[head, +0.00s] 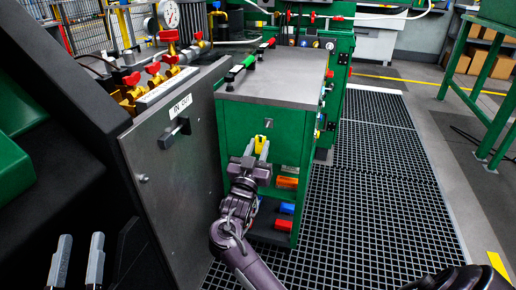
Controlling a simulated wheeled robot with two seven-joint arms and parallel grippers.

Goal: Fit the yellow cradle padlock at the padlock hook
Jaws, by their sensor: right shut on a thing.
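My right gripper (258,147) reaches up to the front of the green cabinet (237,121) and is shut on the yellow padlock (260,142). The padlock shows as a small yellow piece between the fingertips, close to the cabinet front. Its shackle is too small to make out. A small grey fitting (268,123) sits on the cabinet front just above the padlock; I cannot tell if it is the padlock hook. I cannot tell whether the padlock touches the cabinet. My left gripper (79,262) is at the lower left, with its two fingers apart and empty.
A grey panel (175,190) marked IN OUT, with a black handle (175,132), stands left of my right gripper. Orange (287,183), blue (287,208) and red (283,225) items sit low on the cabinet. Grated floor (385,200) lies open to the right.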

